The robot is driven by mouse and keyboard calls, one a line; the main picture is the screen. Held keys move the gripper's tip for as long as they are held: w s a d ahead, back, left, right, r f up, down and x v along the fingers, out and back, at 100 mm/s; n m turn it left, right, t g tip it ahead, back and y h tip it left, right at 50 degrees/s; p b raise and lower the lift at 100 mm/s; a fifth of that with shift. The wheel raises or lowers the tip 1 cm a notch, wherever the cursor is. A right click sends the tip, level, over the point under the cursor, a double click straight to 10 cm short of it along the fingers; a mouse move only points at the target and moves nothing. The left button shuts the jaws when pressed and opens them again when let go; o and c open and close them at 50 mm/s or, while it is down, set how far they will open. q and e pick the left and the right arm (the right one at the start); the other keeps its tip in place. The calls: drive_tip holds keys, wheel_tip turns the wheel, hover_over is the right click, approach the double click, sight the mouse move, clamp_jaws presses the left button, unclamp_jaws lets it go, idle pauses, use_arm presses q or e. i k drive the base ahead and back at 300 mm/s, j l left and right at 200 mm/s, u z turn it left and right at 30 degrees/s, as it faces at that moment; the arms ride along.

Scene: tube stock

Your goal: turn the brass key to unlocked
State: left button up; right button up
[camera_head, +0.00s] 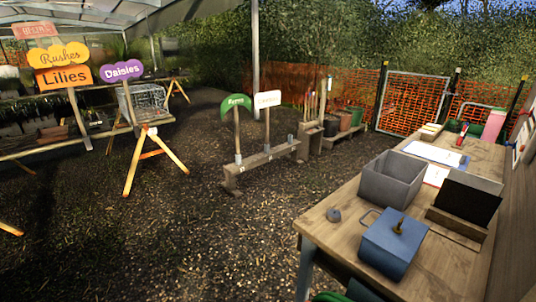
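A small brass key (398,227) stands up from the top of a blue box (388,252) on the wooden table at the right. The box is closed on top, and a thin metal loop (369,217) shows at its left side. The key is too small here to tell which way it is turned. Neither of my grippers is in view.
Gravel ground (210,235) lies open left of the table.

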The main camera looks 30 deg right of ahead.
sight(397, 229)
drive_tip(key=i+z, duration=0.3)
drive_tip(key=z, duration=0.2)
drive_tip(key=i+z, duration=0.25)
drive_tip(key=z, duration=0.25)
drive_tip(key=i+j+z, duration=0.25)
drive_tip(key=z, duration=0.25)
drive_tip(key=i+j+z, duration=0.1)
drive_tip(key=z, duration=0.35)
drive_tip(key=i+j+z, duration=0.15)
drive_tip(key=z, duration=0.25)
drive_tip(key=i+j+z, duration=0.1)
drive_tip(key=z, duration=0.35)
drive_tip(key=j+z, duration=0.25)
drive_tip(key=z, duration=0.15)
drive_tip(key=k+z, duration=0.2)
drive_tip(key=z, duration=0.2)
drive_tip(key=k+l+z, duration=0.1)
drive_tip(key=k+z, duration=0.25)
drive_tip(key=k+l+z, duration=0.1)
drive_tip(key=z, duration=0.3)
